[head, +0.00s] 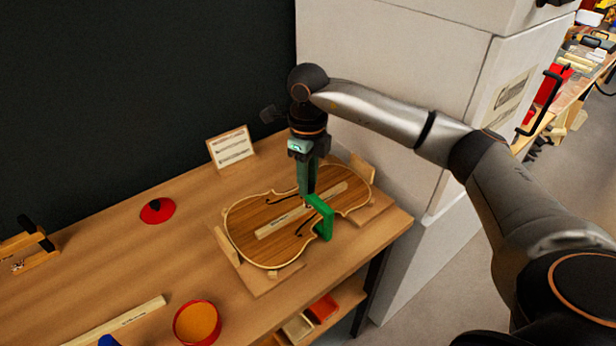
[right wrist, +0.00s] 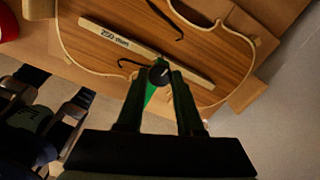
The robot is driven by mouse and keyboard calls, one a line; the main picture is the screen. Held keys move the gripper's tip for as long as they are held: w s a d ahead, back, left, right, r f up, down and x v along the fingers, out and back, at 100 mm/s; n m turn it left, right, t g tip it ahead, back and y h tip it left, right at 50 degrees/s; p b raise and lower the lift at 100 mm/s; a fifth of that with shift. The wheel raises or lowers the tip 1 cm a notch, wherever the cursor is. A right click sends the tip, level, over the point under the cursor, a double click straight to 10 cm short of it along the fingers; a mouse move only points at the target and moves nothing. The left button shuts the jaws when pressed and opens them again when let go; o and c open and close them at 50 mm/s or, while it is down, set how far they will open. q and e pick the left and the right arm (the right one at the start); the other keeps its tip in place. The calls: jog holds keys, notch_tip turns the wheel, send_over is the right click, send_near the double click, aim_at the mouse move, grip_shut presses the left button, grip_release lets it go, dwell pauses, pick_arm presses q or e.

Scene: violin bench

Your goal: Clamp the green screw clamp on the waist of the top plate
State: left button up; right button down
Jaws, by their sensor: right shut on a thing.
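The violin top plate (head: 245,221) lies on a wooden holder on the bench, with a pale labelled wooden bar (head: 270,228) along its middle. It also fills the upper part of the right wrist view (right wrist: 222,45). The green screw clamp (head: 325,222) is at the waist, on the plate's near right edge. Whether its jaws touch the plate I cannot tell. My right gripper (head: 308,196) points down over the waist and is shut on the clamp. In the right wrist view the clamp's dark round knob (right wrist: 160,75) shows between the fingers (right wrist: 160,80). My left gripper is not in view.
A small sign (head: 231,148) stands behind the plate. A red disc (head: 157,211), a red-rimmed round container (head: 197,322) and a wooden strip (head: 125,318) are on the bench to the left. Open bins (head: 322,308) sit below the front edge. A white cabinet (head: 400,65) stands close behind at right.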

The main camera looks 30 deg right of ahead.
dwell(0.4)
jog(key=c, duration=0.5)
grip_release()
jog(key=shift+r, duration=0.1)
notch_tip(320, 180, up, 12)
jog(key=shift+r, duration=0.2)
jog(key=shift+f, duration=0.1)
